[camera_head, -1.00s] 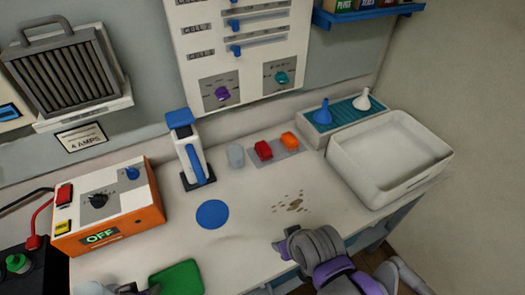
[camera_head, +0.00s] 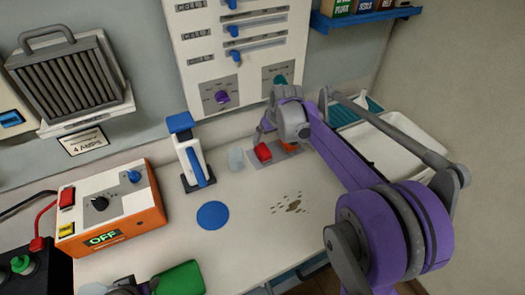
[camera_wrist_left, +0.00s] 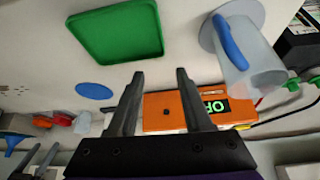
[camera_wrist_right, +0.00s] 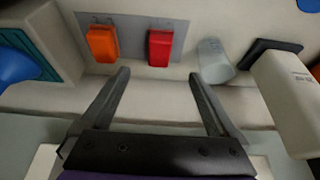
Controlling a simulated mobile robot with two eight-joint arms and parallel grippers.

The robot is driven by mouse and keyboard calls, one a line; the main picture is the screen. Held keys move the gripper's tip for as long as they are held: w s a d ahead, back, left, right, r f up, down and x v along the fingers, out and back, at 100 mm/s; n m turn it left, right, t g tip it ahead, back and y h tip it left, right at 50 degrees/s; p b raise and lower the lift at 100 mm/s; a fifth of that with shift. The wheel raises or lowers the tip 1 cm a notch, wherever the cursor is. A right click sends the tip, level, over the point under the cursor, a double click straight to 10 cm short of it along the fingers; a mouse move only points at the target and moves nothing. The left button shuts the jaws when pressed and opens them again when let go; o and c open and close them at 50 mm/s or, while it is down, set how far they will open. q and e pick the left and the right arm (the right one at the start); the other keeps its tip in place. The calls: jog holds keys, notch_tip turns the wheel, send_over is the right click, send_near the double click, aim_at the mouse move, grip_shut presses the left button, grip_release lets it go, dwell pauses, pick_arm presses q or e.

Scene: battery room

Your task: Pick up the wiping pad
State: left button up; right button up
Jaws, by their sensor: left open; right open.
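A red block (camera_head: 263,152) and an orange block (camera_head: 289,145) sit side by side on a grey plate (camera_head: 284,154) at the back of the bench; I cannot tell for sure which thing is the wiping pad. My right gripper (camera_head: 262,131) is open and empty over this plate. In the right wrist view the red block (camera_wrist_right: 160,47) lies just beyond and between the fingertips (camera_wrist_right: 158,75), apart from them; the orange block (camera_wrist_right: 102,43) is to its left. My left gripper (camera_wrist_left: 160,72) is open and empty near the green tray (camera_head: 180,279) at the front.
Brown spots (camera_head: 293,206) and a blue disc (camera_head: 213,215) lie mid-bench. A translucent cup (camera_head: 236,158) and a white-blue upright device (camera_head: 191,155) stand left of the plate. An orange box (camera_head: 110,215) is at left. My arm partly covers a white basin (camera_head: 400,150).

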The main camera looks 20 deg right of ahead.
aim_at(263, 148)
jog(key=x, duration=0.6)
jog(key=shift+w+d+f, duration=0.1)
jog(key=shift+w+d, duration=0.2)
jog(key=shift+w, duration=0.25)
jog(key=x, duration=0.5)
jog(key=shift+s+a+f, duration=0.15)
jog(key=shift+s+a, duration=0.05)
jog(key=shift+s, duration=0.05)
jog(key=shift+s, duration=0.1)
jog(key=shift+c, duration=0.2)
jog(key=c, duration=1.4)
